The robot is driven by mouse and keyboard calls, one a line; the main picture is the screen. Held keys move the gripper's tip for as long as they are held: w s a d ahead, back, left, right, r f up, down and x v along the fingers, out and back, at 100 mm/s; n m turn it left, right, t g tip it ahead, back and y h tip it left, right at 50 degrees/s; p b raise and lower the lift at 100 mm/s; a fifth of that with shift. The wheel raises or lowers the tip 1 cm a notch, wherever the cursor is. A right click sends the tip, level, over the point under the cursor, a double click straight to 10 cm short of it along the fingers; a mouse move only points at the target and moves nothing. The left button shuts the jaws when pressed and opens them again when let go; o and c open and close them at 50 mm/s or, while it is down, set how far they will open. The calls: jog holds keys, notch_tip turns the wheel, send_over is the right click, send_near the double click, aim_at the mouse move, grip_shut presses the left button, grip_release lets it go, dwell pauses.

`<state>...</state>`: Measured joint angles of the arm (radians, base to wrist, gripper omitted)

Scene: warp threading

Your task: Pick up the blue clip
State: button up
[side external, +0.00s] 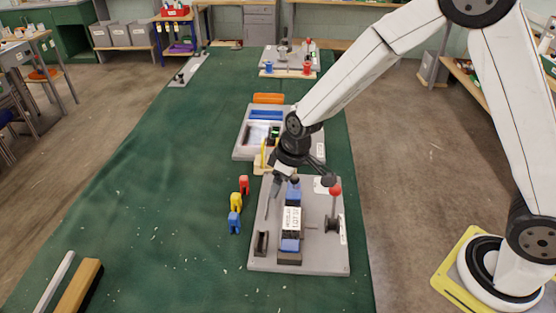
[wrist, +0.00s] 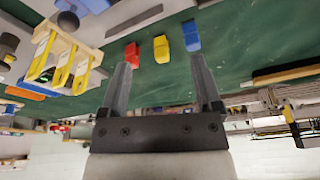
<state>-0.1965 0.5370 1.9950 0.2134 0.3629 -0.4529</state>
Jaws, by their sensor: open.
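The blue clip (side external: 234,222) stands on the green table, nearest the camera in a short row with a yellow clip (side external: 236,201) and a red clip (side external: 244,185). In the wrist view the blue clip (wrist: 191,35) is at the top, right of the yellow clip (wrist: 161,48) and the red clip (wrist: 132,54). My gripper (side external: 271,190) is open and empty, above the left side of the grey board and to the right of the clips. In the wrist view my gripper (wrist: 160,72) has its two fingers wide apart, with nothing between them.
The grey board (side external: 262,262) carries a blue labelled block (side external: 291,218) and a red-knobbed lever (side external: 335,190). Behind it is a grey tray (side external: 240,152). A wooden frame with yellow loops (wrist: 58,66) is near the gripper. The table left of the clips is clear.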

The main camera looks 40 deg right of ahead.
aim_at(234, 215)
jog(key=w+a+f+n, duration=0.1)
jog(key=w+a+f, duration=0.1)
jog(key=w+a+f+n, duration=0.1)
jog(key=w+a+f, duration=0.1)
jog(key=a, duration=0.1)
jog(key=w+a+f+n, duration=0.1)
jog(key=a+f, duration=0.1)
jog(key=a, duration=0.1)
jog(key=shift+w+a+f+y, duration=0.2)
jog(key=shift+w+f+y, duration=0.2)
jog(key=shift+f, duration=0.1)
jog(key=shift+x, duration=1.15)
jog(key=shift+a+f, duration=0.1)
jog(key=shift+f, duration=0.05)
jog(key=shift+x, duration=2.45)
grip_shut()
